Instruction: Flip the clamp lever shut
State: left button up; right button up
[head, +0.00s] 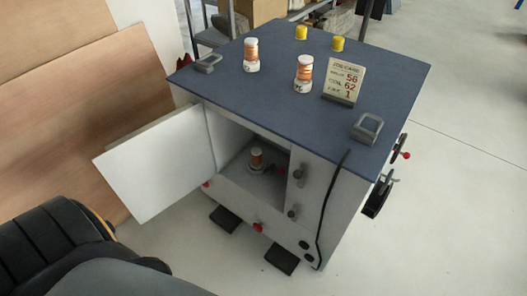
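A machine cabinet with a dark blue top (290,105) stands in the middle of the head view. On its right side are two dark fittings with red knobs, an upper one (400,148) and a lower one (377,197). Inside the open front compartment, a small dark lever with a red end (280,171) shows beside a copper-coloured spool (256,159). I cannot tell which of these is the clamp lever, nor whether it stands open or shut. Neither of my grippers is in view.
The white door (155,165) stands open to the left. On the top are two spools, two yellow caps (301,32), a job card (343,82) and two grey handles (367,127). A black cable (328,205) hangs at the front right. The floor (455,190) at right is clear.

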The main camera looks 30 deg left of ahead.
aim_at(280, 173)
jog(key=j+u, duration=0.15)
jog(key=j, duration=1.55)
jog(key=j+u, duration=0.15)
jog(key=j, duration=1.6)
jog(key=i, duration=0.05)
